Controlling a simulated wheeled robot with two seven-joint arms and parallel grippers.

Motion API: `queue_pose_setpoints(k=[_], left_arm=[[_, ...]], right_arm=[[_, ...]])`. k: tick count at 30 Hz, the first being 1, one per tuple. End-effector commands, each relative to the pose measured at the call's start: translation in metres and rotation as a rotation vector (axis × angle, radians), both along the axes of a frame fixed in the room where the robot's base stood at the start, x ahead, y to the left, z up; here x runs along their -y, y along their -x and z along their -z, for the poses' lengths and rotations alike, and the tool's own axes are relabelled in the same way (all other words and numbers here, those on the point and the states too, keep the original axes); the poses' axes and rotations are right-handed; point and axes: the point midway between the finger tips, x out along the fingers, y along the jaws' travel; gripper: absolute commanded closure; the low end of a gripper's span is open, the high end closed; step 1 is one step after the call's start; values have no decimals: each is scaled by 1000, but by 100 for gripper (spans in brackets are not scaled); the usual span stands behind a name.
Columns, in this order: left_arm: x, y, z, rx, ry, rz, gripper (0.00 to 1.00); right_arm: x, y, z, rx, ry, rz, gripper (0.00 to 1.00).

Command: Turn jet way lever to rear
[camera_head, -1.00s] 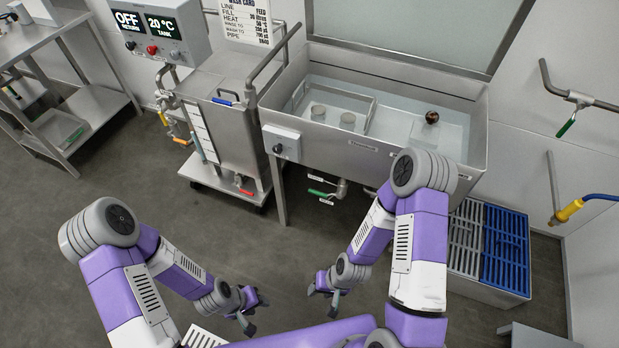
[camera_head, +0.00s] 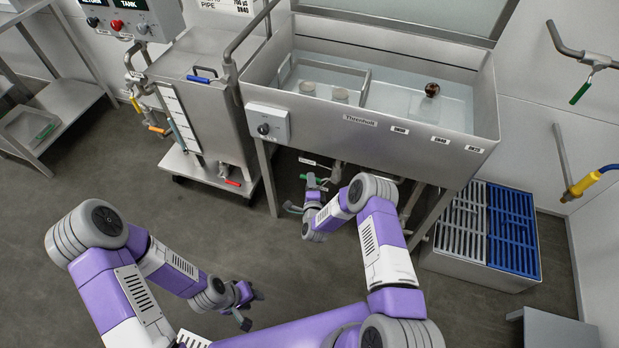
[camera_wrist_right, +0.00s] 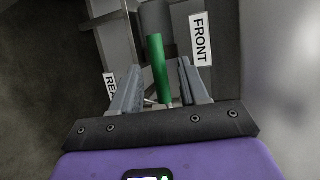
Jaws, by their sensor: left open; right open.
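The jet way lever, a green handle (camera_wrist_right: 158,65), stands in the right wrist view between the fingers of my right gripper (camera_wrist_right: 157,88). The gripper is open around it, with gaps visible on both sides. A FRONT label (camera_wrist_right: 200,38) is right of the handle and a partly covered REAR label (camera_wrist_right: 110,86) is at left. In the head view, my right gripper (camera_head: 308,202) is under the sink, by the green handle (camera_head: 314,178), which is partly hidden. My left gripper (camera_head: 248,302) is open and empty, low above the floor.
The steel sink (camera_head: 370,122) overhangs my right gripper, and its leg (camera_head: 267,180) stands to the left. A wheeled tank (camera_head: 205,115) with a red-handled valve (camera_head: 233,183) is further left. A crate with grey and blue grates (camera_head: 512,228) is at right.

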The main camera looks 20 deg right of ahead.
Motion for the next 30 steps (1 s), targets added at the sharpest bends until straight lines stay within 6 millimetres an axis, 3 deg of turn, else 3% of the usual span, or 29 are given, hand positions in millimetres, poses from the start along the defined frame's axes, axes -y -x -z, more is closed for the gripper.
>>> queue_pose_setpoints(k=[3,9,20,28,30], left_arm=[[0,0,11,0,0,0,57],[0,0,20,0,0,0,57],[0,0,20,0,0,0,57],[0,0,20,0,0,0,57],[0,0,20,0,0,0,57]], right_arm=[[4,-20,6,4,3,-1,56],[8,-41,10,-1,3,-2,56],[9,-46,9,-3,3,-3,56],[9,-46,9,-3,3,-3,97],[9,-46,9,-2,3,-3,100]])
